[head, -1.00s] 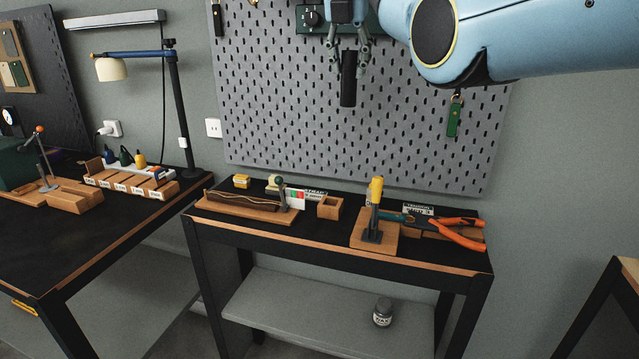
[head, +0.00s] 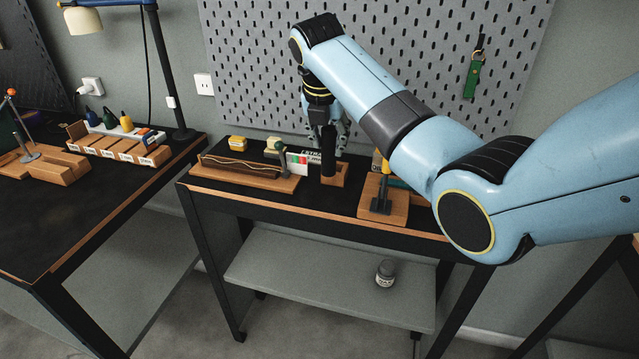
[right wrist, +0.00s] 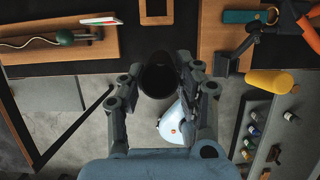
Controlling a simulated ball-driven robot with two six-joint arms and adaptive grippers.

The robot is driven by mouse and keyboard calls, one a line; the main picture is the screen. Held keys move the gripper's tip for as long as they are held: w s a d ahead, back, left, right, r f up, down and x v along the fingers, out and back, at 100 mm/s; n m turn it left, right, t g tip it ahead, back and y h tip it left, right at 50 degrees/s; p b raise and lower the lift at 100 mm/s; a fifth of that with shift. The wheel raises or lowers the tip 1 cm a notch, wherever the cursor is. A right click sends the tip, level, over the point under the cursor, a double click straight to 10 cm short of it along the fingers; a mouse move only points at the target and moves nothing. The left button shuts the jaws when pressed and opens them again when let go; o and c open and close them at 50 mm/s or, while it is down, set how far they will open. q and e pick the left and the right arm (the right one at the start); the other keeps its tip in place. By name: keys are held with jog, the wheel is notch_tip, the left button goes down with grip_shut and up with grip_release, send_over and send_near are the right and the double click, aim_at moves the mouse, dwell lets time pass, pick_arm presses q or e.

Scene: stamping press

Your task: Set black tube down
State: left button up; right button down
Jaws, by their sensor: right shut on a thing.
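The black tube (head: 328,152) is upright in my right gripper (head: 328,128), above the middle table. In the head view its lower end overlaps the small wooden holder (head: 341,178). In the right wrist view the fingers of my right gripper (right wrist: 162,92) close on the tube (right wrist: 160,76) from both sides. In that view the square wooden holder (right wrist: 173,12) lies just beyond the tube. I cannot tell whether the tube touches the holder. My left gripper is out of view.
A wooden board with a long tray (head: 240,170) is left of the holder. A small press with a yellow handle (head: 384,171) stands on a wooden base (head: 396,210) to the right. A pegboard (head: 240,60) rises behind. A jar (head: 385,272) is on the lower shelf.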

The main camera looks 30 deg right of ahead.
aim_at(326, 165)
notch_tip(326, 165, down, 8)
jog(key=shift+f, duration=0.1)
jog(key=shift+f, duration=0.1)
dwell(0.3)
jog(key=c, duration=0.9)
grip_release()
